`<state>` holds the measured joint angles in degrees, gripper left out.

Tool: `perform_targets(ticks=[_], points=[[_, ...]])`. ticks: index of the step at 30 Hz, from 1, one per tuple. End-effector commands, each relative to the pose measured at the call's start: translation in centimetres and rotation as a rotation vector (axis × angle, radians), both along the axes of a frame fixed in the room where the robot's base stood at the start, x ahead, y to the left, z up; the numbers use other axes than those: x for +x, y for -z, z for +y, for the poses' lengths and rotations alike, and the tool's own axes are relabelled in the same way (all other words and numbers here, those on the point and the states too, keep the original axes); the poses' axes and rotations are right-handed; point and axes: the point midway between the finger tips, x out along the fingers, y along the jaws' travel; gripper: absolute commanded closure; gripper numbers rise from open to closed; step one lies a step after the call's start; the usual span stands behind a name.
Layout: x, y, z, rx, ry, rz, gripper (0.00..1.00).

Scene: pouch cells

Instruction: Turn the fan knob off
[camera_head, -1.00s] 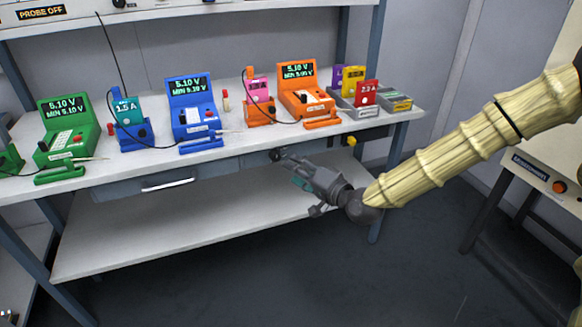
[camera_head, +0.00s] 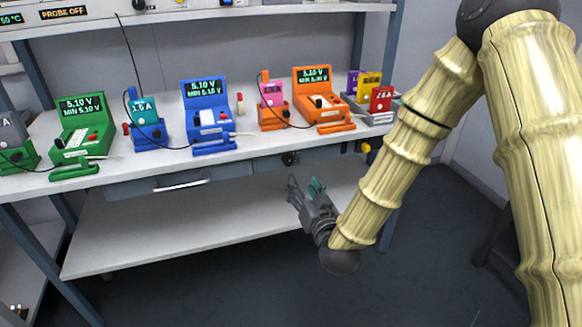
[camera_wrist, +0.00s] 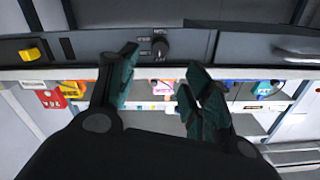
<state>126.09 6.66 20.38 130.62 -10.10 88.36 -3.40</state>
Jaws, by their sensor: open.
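A dark knob (camera_head: 290,158) sits on the grey panel under the front edge of the workbench, right of the drawer. It also shows in the wrist view (camera_wrist: 160,47), with small markings beside it too small to read, so I cannot confirm it is the fan knob. My gripper (camera_head: 304,186) is below and in front of this panel, pointing up toward it. In the wrist view my gripper (camera_wrist: 162,76) is open and empty. Its two teal-padded fingers are apart, with the knob seen between and beyond their tips. I see no contact with the knob.
A yellow knob (camera_head: 365,147) is on the panel farther right. A drawer with a silver handle (camera_head: 181,184) is to the left. Green, blue and orange testers (camera_head: 324,100) stand on the workbench (camera_head: 240,153). A lower shelf (camera_head: 170,232) is bare.

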Motion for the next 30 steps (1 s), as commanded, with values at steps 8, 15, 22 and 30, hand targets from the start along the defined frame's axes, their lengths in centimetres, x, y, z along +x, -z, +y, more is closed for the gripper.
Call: perform_targets(ticks=[8,15,22,30], points=[[3.3,0.0,1.1,0.002,0.0,-0.002,0.5],[6.9,0.1,2.2,0.002,-0.001,-0.001,0.5],[9.3,0.0,3.0,0.002,0.0,0.001,0.5],[10.1,0.0,3.3,0.003,-0.001,0.002,0.5]])
